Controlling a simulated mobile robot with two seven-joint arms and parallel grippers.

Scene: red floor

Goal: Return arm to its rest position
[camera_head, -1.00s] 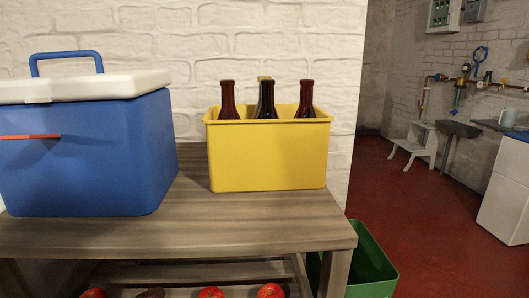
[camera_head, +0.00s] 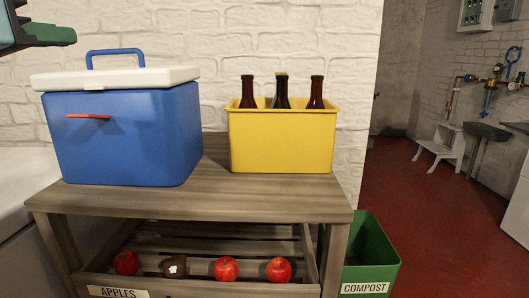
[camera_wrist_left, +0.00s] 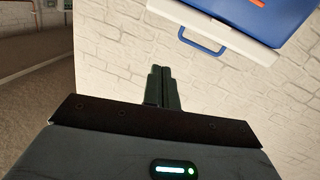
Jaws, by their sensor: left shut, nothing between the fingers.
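My left gripper (camera_head: 48,33) shows at the top left corner of the head view, up in the air left of and above the cooler. In the left wrist view its dark green fingers (camera_wrist_left: 160,86) are together and empty, in front of the white brick wall. The fingers touch nothing. My right gripper is in neither view.
A blue cooler (camera_head: 130,135) with a white lid and a yellow crate (camera_head: 282,145) of brown bottles stand on a wooden table (camera_head: 215,200). Apples and a dark damaged item lie on the slatted shelf below. A green compost bin (camera_head: 372,255) stands at right, near open red floor (camera_head: 430,235).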

